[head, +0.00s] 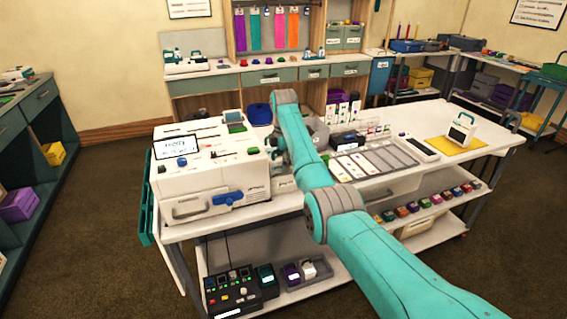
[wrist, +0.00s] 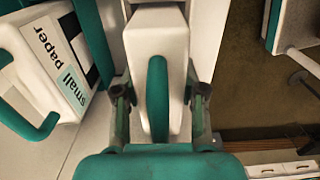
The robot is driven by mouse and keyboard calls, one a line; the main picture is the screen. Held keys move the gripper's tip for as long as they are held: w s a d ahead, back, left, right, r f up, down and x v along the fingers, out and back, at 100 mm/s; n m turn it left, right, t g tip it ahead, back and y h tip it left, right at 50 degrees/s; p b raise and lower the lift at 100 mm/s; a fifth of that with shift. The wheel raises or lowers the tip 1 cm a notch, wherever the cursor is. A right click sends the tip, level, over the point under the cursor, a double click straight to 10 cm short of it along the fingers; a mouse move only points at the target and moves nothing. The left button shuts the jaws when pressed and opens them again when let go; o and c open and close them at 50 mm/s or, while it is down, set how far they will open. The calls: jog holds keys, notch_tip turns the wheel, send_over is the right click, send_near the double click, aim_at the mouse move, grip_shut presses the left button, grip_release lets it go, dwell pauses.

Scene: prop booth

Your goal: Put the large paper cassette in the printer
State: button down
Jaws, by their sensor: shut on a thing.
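The printer is the large white machine (head: 215,165) at the left end of the white workbench, with a small screen on top and a grey handle and blue latch on its front. In the wrist view my gripper (wrist: 159,93) is shut on a white block with a teal handle (wrist: 157,100), taken as the large paper cassette (wrist: 176,35); no label shows on it. A white cassette labelled "small paper" (wrist: 62,50) stands left of it, with its own teal handle.
The workbench (head: 505,137) also bears a grey card tray (head: 375,160) and a white device with a dark square (head: 461,130) on a yellow mat (head: 450,146). Its lower shelf holds a black control box (head: 232,291). Carpeted floor is open at the left.

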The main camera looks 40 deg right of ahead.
jog(key=c, duration=0.6)
grip_release()
notch_tip(320, 180, up, 8)
jog(key=shift+f, duration=0.25)
dwell(0.6)
